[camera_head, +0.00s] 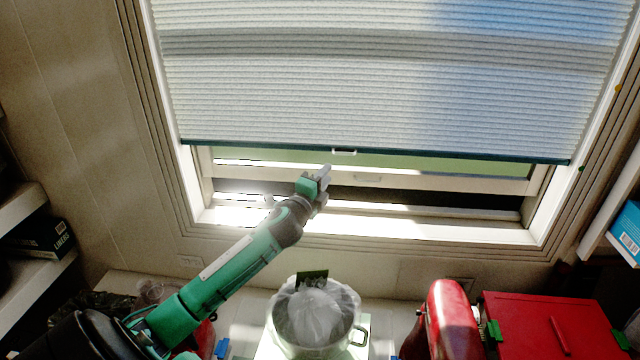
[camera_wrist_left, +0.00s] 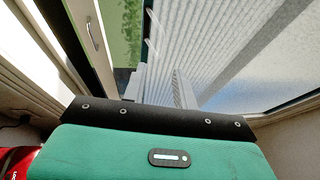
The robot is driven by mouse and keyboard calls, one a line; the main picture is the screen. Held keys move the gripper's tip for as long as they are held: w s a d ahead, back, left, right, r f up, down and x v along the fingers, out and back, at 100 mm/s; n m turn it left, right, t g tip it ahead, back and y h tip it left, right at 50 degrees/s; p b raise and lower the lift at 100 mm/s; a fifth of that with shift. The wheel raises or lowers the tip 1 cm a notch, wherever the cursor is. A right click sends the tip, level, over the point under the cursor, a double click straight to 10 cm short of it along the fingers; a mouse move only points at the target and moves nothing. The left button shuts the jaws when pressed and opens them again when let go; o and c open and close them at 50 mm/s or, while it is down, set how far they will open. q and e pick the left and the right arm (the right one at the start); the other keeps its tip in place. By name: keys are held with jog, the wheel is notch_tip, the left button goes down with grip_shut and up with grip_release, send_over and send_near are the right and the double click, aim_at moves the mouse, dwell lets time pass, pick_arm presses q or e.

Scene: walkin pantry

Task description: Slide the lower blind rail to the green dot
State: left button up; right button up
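The pleated blind (camera_head: 380,90) covers the upper part of the window. Its lower rail (camera_head: 450,156) is a dark teal bar, with a small pale pull handle (camera_head: 344,152) near its middle. A green dot (camera_head: 582,168) sits on the right window frame, slightly lower than the rail's right end. My left gripper (camera_head: 325,172) is just below and left of the handle in the head view, apparently not holding it. In the left wrist view, its two fingers (camera_wrist_left: 160,88) stand apart beside the blind, with nothing seen between them. My right gripper is not in view.
A yellow dot (camera_head: 617,88) is higher on the right frame. Below the window stand a pot (camera_head: 315,318), a red rounded appliance (camera_head: 452,315) and a red box (camera_head: 550,325). Shelves flank both sides. The space before the window is clear apart from my left arm.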

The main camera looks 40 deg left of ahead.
pick_arm(q)
jog(key=shift+v, duration=1.05)
